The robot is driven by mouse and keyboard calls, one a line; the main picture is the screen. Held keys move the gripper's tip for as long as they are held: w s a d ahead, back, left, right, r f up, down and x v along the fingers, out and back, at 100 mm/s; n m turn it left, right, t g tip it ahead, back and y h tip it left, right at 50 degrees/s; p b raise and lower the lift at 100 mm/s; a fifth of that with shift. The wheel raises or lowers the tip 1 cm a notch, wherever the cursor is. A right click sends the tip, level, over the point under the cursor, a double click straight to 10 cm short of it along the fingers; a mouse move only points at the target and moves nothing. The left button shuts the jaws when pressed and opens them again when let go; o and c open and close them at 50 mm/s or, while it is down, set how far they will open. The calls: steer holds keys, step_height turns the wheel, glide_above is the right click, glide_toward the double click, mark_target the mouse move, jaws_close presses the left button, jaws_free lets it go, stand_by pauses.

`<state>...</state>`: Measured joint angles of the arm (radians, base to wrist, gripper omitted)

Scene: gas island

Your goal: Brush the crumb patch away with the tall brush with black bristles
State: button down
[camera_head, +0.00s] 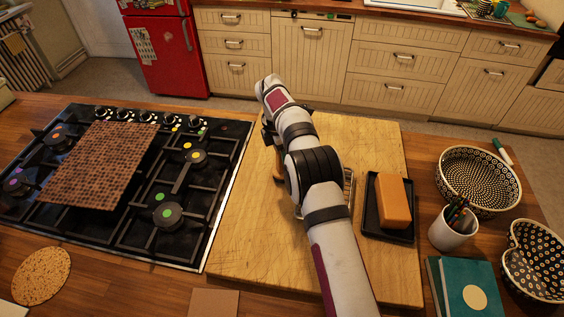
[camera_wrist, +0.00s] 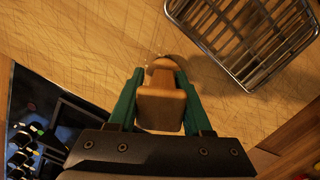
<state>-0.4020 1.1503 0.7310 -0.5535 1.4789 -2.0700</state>
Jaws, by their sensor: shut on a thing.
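My gripper (camera_wrist: 160,80) is shut on a wooden-handled brush (camera_wrist: 160,106), with its two green fingers on either side of the handle. The brush's rounded tan end shows past the fingertips, over the wooden board (camera_wrist: 80,40). The black bristles are hidden in the wrist view. In the head view my arm covers most of the gripper, and a bit of brown wood (camera_head: 277,172) shows beside it above the board (camera_head: 245,235). I cannot clearly make out the crumb patch; a few tiny specks lie by the brush end in the wrist view.
A wire rack (camera_wrist: 245,45) lies right of the brush. A black tray (camera_head: 371,222) with an orange block (camera_head: 393,202) sits on the board's right side. The gas hob (camera_head: 130,225) is left of the board. Bowls (camera_head: 478,205), a pen cup (camera_head: 447,235) and books (camera_head: 465,285) stand right.

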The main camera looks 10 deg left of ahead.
steer(key=shift+w+f, duration=0.1)
steer(key=shift+w, duration=0.35)
steer(key=shift+r, duration=3.1)
steer(key=s+d+r+m+g, duration=0.2)
steer(key=s+d+r+m, duration=0.6)
steer(key=d+r+m, duration=0.4)
steer(key=s+d+r+m+y, duration=0.1)
steer(key=s+d+r+m, duration=0.2)
steer(key=s+d+m, duration=0.4)
steer(key=s+m, duration=0.4)
steer(key=shift+s+d+m, duration=0.3)
steer(key=shift+d+m, duration=0.05)
steer(key=shift+m, duration=0.05)
steer(key=shift+r, duration=0.1)
